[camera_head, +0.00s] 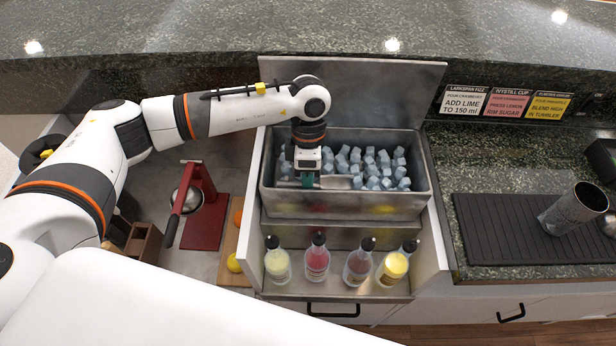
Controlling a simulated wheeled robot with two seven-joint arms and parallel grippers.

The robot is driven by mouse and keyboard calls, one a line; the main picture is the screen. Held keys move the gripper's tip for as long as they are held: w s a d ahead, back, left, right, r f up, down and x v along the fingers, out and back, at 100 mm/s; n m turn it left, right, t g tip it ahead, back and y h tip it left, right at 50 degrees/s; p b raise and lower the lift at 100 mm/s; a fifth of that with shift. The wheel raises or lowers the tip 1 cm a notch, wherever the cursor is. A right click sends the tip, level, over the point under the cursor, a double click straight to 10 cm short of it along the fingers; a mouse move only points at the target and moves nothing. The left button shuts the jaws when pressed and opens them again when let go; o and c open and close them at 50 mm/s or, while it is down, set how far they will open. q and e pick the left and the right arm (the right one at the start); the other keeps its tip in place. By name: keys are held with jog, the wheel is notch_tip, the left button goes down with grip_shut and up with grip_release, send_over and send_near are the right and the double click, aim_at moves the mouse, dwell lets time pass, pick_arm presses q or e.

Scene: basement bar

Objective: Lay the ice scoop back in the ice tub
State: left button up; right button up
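The ice tub (345,205) is a steel bin full of pale blue ice cubes, set in an open counter well. The metal ice scoop (336,183) lies level inside the tub at the left, over the ice, its bowl toward the right. My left gripper (308,183) points straight down into the tub at the scoop's handle part. Its fingertips are small and dark teal there, and I cannot tell whether they are closed on the scoop or apart around it. The scoop's underside and part of its handle are hidden. My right gripper is not in view.
A steel lid (350,92) stands raised behind the tub. Several pour bottles (317,262) stand on the ledge in front. A red press (203,215) is at the left.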

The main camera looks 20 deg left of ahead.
pick_arm(q)
jog(key=b+v, duration=0.2)
jog(key=v, duration=1)
